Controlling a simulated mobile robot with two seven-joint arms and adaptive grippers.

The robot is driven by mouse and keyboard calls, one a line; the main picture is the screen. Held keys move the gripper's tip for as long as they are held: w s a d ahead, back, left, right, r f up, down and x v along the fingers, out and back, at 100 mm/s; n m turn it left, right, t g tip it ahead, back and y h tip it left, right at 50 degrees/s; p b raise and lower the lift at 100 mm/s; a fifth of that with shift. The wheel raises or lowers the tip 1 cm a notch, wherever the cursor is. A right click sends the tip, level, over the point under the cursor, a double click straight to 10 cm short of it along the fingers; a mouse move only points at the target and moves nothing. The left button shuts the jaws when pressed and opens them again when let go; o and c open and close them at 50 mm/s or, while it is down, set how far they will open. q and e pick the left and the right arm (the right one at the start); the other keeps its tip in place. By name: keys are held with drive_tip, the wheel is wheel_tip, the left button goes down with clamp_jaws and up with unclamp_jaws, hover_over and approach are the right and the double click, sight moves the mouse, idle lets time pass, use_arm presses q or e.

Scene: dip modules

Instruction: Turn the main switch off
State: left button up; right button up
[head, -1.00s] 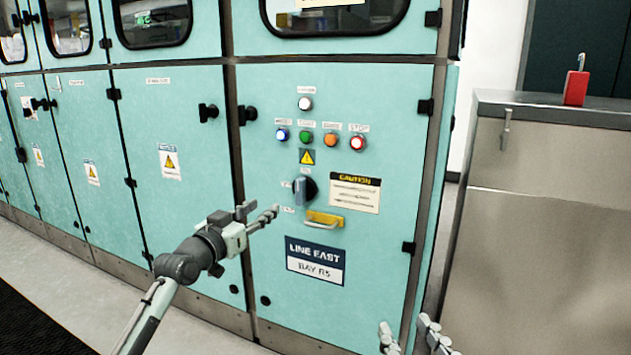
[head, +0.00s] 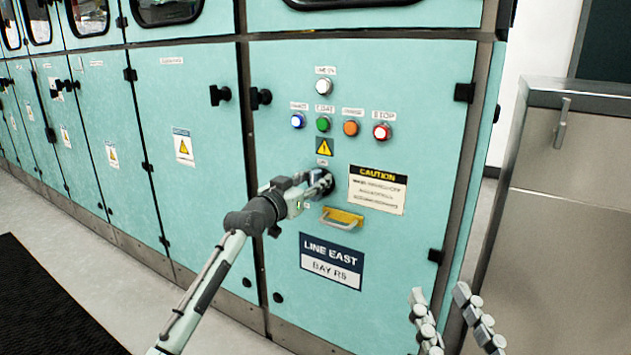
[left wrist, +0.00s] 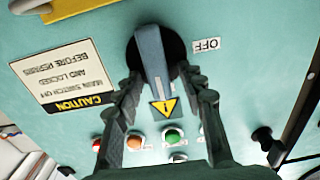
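The main switch is a rotary knob with a black round base and a grey-blue handle (left wrist: 152,55) on the teal cabinet door. In the left wrist view, its handle points toward the yellow warning triangle (left wrist: 164,107), upright on the door. An OFF label (left wrist: 206,46) sits beside the knob. My left gripper (head: 325,182) is at the switch in the head view and largely hides it. In the left wrist view its fingers stand apart on both sides of the handle; contact is unclear. My right gripper (head: 440,292) is open and empty at the lower right.
A caution sign (head: 377,189) and a LINE EAST plate (head: 331,261) are on the same door. A steel cabinet (head: 535,230) stands at the right.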

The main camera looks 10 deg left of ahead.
use_arm(q)
drive_tip(key=shift+w+d, duration=0.15)
drive_tip(key=shift+w, duration=0.2)
use_arm(e)
drive_tip(key=shift+a+r, duration=0.1)
drive_tip(key=shift+r, duration=0.2)
use_arm(q)
clamp_jaws()
